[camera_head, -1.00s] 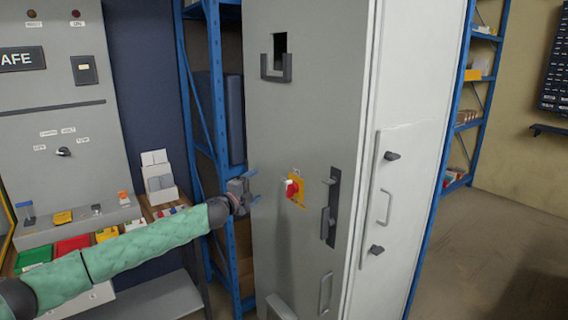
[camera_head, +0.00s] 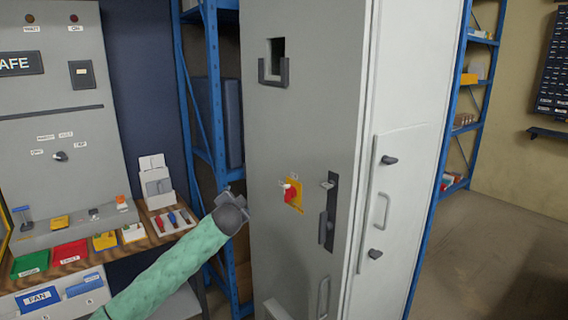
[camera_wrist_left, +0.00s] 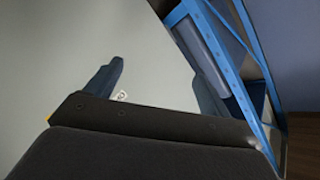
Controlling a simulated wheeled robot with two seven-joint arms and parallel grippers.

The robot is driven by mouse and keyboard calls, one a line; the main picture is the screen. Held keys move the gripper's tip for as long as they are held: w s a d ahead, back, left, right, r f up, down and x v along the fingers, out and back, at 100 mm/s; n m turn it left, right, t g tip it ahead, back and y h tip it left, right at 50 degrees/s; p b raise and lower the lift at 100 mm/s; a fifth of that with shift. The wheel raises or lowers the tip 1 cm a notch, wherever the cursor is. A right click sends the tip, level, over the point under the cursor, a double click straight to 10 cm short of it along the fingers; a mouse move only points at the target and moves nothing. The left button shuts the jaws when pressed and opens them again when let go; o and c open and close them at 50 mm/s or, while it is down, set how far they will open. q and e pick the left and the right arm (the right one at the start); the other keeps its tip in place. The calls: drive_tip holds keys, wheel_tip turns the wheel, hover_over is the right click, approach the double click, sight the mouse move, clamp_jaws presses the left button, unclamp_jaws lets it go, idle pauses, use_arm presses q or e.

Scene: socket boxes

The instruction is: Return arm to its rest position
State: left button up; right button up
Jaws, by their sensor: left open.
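My left arm, in a green padded sleeve, comes in from the bottom left of the head view. Its gripper (camera_head: 241,197) is in front of the blue shelf post, left of the grey cabinet's (camera_head: 300,110) front, mostly hidden behind the dark wrist. In the left wrist view the two fingers (camera_wrist_left: 158,88) stand wide apart with nothing between them. The cabinet's grey face fills the left behind them. A red rotary switch on a yellow plate (camera_head: 293,195) is on the cabinet, right of the gripper and apart from it. My right gripper is not in view.
A grey control panel (camera_head: 55,130) and a bench with coloured bins (camera_head: 70,252) stand at the left. A blue shelf rack (camera_head: 217,110) stands beside the cabinet. Handles (camera_head: 380,210) stick out from the cabinet's right side. Floor is clear at the far right (camera_head: 500,240).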

use_arm(q)
drive_tip(key=s+a+f+n+g, duration=0.1)
drive_tip(key=s+f+n+g, duration=0.15)
drive_tip(key=s+f, duration=0.9)
drive_tip(key=s+a+f+n+g, duration=0.1)
drive_tip(key=s+f+n+g, duration=0.35)
drive_tip(key=f, duration=1.25)
drive_tip(key=s+f+m+g, duration=0.1)
drive_tip(key=s+f, duration=1)
drive_tip(key=f, duration=0.3)
drive_tip(key=s+f+g, duration=0.2)
drive_tip(key=s+f, duration=0.5)
drive_tip(key=s, duration=0.6)
drive_tip(key=s+f+n+g, duration=0.1)
drive_tip(key=s+f+g, duration=0.1)
drive_tip(key=s+f, duration=0.6)
drive_tip(key=s+d+f+n+g+h, duration=0.1)
drive_tip(key=s+f, duration=0.7)
drive_tip(key=s, duration=1)
drive_tip(key=shift+s+g, duration=0.3)
drive_tip(key=shift+g, duration=0.2)
